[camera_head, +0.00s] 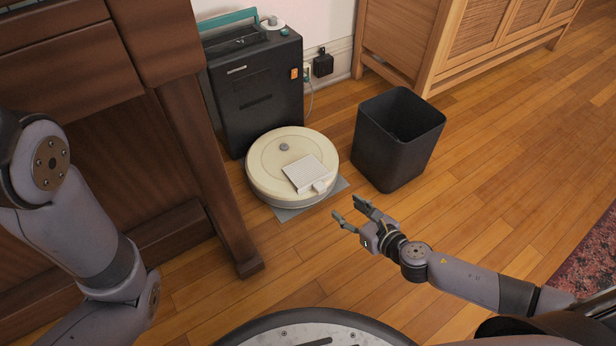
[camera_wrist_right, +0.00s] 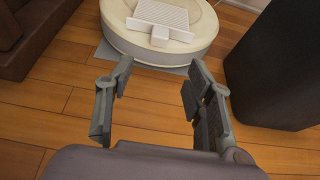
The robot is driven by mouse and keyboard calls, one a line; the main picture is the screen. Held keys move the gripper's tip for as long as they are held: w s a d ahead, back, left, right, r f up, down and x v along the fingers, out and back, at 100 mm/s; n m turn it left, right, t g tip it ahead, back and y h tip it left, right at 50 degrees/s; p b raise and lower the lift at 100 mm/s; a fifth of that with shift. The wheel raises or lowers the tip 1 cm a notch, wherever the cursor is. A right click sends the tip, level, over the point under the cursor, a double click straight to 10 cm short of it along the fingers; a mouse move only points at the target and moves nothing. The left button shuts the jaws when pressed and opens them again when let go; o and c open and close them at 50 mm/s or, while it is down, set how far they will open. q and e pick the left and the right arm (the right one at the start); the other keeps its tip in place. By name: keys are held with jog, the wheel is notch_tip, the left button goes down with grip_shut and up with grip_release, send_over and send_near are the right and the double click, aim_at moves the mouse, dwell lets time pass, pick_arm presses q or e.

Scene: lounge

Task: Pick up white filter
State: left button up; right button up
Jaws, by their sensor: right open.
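The white filter (camera_head: 303,172) is a flat ribbed rectangle with a small tab at its near right corner. It lies on top of the round cream robot vacuum (camera_head: 264,165). In the right wrist view the filter (camera_wrist_right: 161,17) is at the top middle on the vacuum (camera_wrist_right: 118,36). My right gripper (camera_head: 348,212) is open and empty above the floor, in front of and to the right of the vacuum, apart from the filter. Its spread fingers (camera_wrist_right: 158,80) point toward the vacuum. My left arm shows at the left, but its gripper is out of view.
A black bin (camera_head: 385,160) stands open right of the vacuum. A black dock (camera_head: 262,95) with a teal handle is behind it. A dark wooden desk (camera_head: 195,150) borders the left. A wooden cabinet (camera_head: 405,50) stands at the back right. The floor near my gripper is clear.

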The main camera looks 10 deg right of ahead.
jog(key=b, duration=0.2)
send_near(323, 191)
jog(key=w+f, duration=0.2)
jog(key=w, duration=0.1)
jog(key=w+a+b, duration=0.1)
jog(key=w+b, duration=0.1)
jog(key=w+a+f+b, duration=0.1)
jog(key=shift+w+a+b, duration=0.2)
jog(key=shift+w+b, duration=0.2)
jog(key=shift+w+a+f, duration=0.1)
jog(key=shift+w, duration=0.35)
jog(key=shift+c, duration=0.3)
grip_shut()
